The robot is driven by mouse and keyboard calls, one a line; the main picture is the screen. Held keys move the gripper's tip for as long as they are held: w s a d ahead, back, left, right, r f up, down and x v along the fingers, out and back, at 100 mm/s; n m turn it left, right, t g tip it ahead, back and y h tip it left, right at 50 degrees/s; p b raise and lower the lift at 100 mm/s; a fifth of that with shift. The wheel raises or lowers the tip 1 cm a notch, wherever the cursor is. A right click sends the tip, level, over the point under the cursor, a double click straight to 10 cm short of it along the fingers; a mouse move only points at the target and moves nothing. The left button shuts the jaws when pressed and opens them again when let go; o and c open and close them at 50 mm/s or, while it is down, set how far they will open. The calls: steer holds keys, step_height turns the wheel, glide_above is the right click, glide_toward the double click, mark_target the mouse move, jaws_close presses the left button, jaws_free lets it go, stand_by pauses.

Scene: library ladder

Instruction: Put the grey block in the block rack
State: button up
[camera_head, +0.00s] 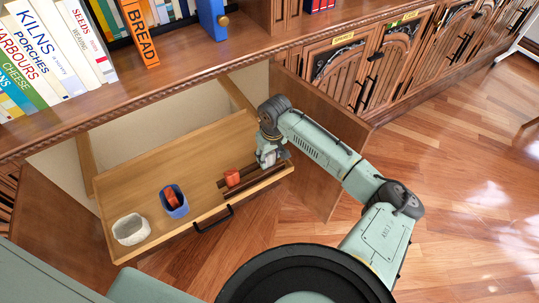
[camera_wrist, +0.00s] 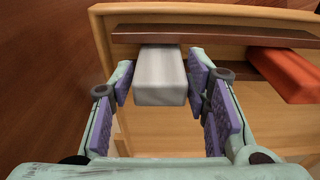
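The grey block (camera_wrist: 160,78) is a pale box between the fingers of my gripper (camera_wrist: 163,82) in the wrist view. Narrow gaps show between the block and the fingers, so the gripper looks open around it. The block rack has dark brown rails (camera_wrist: 235,37); the block's far end is at these rails. Whether it rests fully in the rack is hard to tell. In the head view my gripper (camera_head: 270,158) is low over the right end of the rack (camera_head: 246,183), mostly hiding the block. A red block (camera_wrist: 285,74) sits at the rack to the right of the grey one.
The rack is in an open wooden drawer (camera_head: 150,185) with a black handle (camera_head: 213,221). A blue container (camera_head: 176,210) with a red item inside and a white bowl (camera_head: 131,231) stand in its left part. A cabinet door (camera_head: 318,145) stands open right of the drawer.

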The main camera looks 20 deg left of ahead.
mark_target(271, 167)
steer(key=shift+o, duration=1.2)
step_height(271, 167, up, 12)
steer(key=d+b, duration=0.1)
steer(key=b, duration=0.1)
steer(key=shift+s+r, duration=0.2)
steer(key=shift+s, duration=0.2)
steer(key=shift+a, duration=0.1)
